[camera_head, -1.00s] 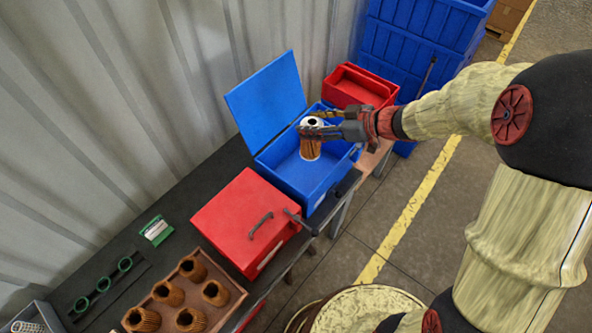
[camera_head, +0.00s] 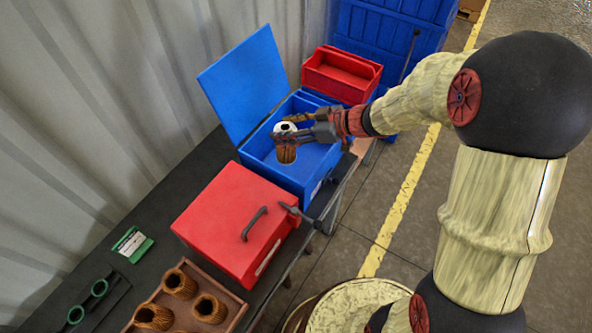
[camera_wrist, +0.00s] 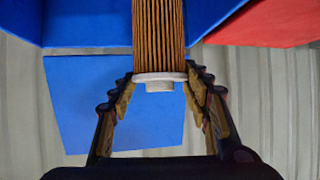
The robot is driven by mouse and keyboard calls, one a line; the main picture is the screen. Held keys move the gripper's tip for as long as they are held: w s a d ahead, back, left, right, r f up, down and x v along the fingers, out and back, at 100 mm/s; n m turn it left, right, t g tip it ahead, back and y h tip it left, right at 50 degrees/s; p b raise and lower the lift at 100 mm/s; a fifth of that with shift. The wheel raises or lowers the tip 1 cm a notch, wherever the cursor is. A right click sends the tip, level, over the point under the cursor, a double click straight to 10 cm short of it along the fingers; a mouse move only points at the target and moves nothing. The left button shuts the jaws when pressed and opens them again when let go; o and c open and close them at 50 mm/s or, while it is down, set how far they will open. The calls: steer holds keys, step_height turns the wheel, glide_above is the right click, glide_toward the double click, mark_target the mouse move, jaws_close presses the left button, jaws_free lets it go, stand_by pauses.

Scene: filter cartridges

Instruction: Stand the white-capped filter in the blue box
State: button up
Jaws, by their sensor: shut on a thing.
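The white-capped filter (camera_head: 286,152) has a brown pleated body and a white top with a dark hole. My gripper (camera_head: 294,128) is shut on it near its cap and holds it upright over the open blue box (camera_head: 312,192). In the wrist view the filter (camera_wrist: 159,35) and its white cap show between the fingers of my gripper (camera_wrist: 160,82). The filter's lower end appears inside or just above the box; I cannot tell whether it touches the floor. The blue lid (camera_head: 243,84) stands open at the back left.
A closed red box (camera_head: 222,215) with a handle stands in front of the blue box. An open red bin (camera_head: 341,75) stands behind it. A brown tray (camera_head: 232,318) holds several other filters. Blue crates (camera_head: 385,50) are stacked at the back.

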mark_target(295, 151)
step_height(295, 151, down, 11)
steer(key=b, duration=0.4)
steer(key=shift+r+b, duration=0.1)
steer(key=shift+b, duration=0.2)
steer(key=o, duration=1.6)
steer(key=shift+d, duration=0.1)
steer(key=p+v, duration=0.4)
steer(key=v, duration=0.8)
steer(key=shift+w+p, duration=0.1)
steer(key=shift+p, duration=0.2)
